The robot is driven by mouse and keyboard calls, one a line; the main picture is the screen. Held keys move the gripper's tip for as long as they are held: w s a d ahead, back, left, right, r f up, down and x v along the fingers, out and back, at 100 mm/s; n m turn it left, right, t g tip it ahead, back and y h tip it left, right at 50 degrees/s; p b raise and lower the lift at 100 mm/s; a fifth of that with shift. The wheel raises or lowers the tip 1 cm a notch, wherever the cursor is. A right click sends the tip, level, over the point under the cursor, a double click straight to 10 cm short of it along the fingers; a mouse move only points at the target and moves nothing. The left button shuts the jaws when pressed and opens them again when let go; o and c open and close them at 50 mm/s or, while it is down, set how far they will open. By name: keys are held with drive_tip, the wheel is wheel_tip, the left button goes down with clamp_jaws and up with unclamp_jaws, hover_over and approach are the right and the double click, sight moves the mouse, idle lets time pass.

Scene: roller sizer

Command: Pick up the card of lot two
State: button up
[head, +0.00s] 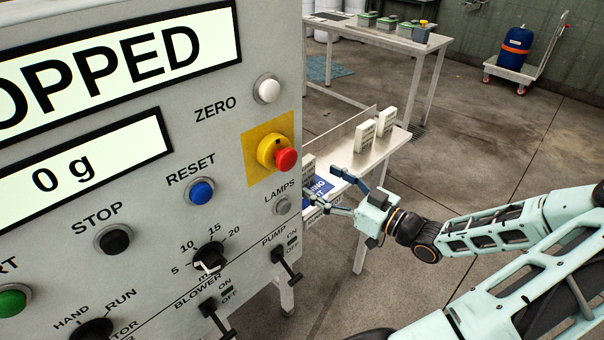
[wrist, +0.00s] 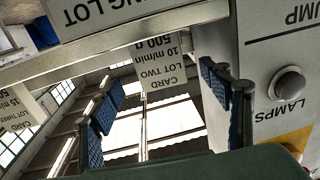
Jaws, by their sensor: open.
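The card of lot two (wrist: 165,60) is a white printed card reading "CARD LOT TWO, 10 m/min, 500 g". It shows upside down in the wrist view, at the upper middle near a pale rail. My gripper (wrist: 163,95) is open, with a blue-padded finger on either side of the card in the picture. I cannot tell whether the card lies between the pads in depth, and no contact shows. In the head view, my gripper (head: 338,192) is at the near end of a narrow shelf beside the panel. I cannot pick out the lot two card there.
The card of lot three (wrist: 14,112) is at the left of the wrist view. White cards (head: 365,140) stand along the shelf (head: 352,162). The control panel (head: 150,215) stands close on the left. Open floor lies right.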

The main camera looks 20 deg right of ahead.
sight(307, 173)
drive_tip(key=shift+x, duration=3.4)
drive_tip(key=c, duration=1.3)
drive_tip(key=shift+r, duration=0.1)
